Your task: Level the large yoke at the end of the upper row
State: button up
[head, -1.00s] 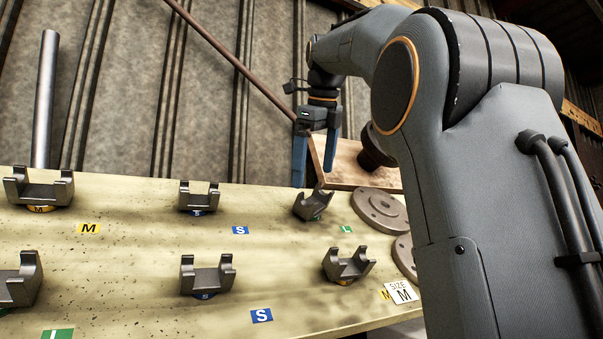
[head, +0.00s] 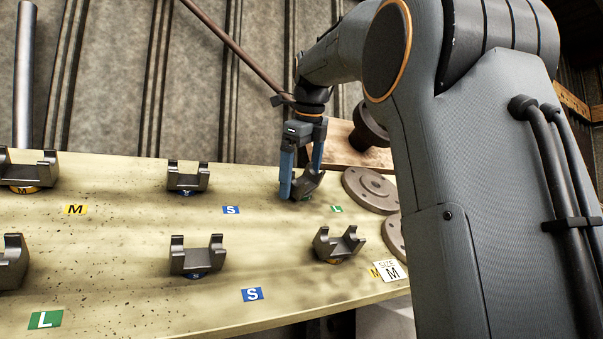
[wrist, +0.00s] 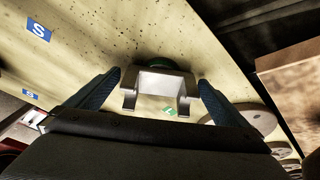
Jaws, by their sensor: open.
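The large yoke (head: 309,183), a dark grey U-shaped part, is at the right end of the upper row beside a green L label (head: 337,209). It sits tilted, lower toward the left in the head view. My gripper (head: 301,182) points down with its two blue fingers open on either side of the yoke. In the wrist view the yoke (wrist: 160,83) lies between the fingertips of my gripper (wrist: 159,77), with visible gaps on both sides. A green round piece shows at its far edge. One finger hides part of the yoke in the head view.
Medium and small yokes stand left in the same row, such as the small yoke (head: 188,178). A tilted yoke (head: 338,244) is in the lower row. Round flanges (head: 370,190) lie close on the right. A brown board (head: 345,150) stands behind.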

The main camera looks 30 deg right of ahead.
jog(key=shift+c, duration=0.4)
jog(key=c, duration=1.8)
jog(key=o, duration=1.1)
jog(key=c, duration=1.1)
jog(key=shift+r, duration=0.1)
jog(key=shift+c, duration=1.2)
jog(key=shift+s+r, duration=0.1)
jog(key=shift+m+g+y+p, duration=0.3)
jog(key=shift+m+y+p, duration=0.4)
jog(key=shift+m+p, duration=1.45)
jog(key=shift+f+m+y+p, duration=0.35)
jog(key=shift+m+p, duration=0.5)
jog(key=shift+p, duration=0.55)
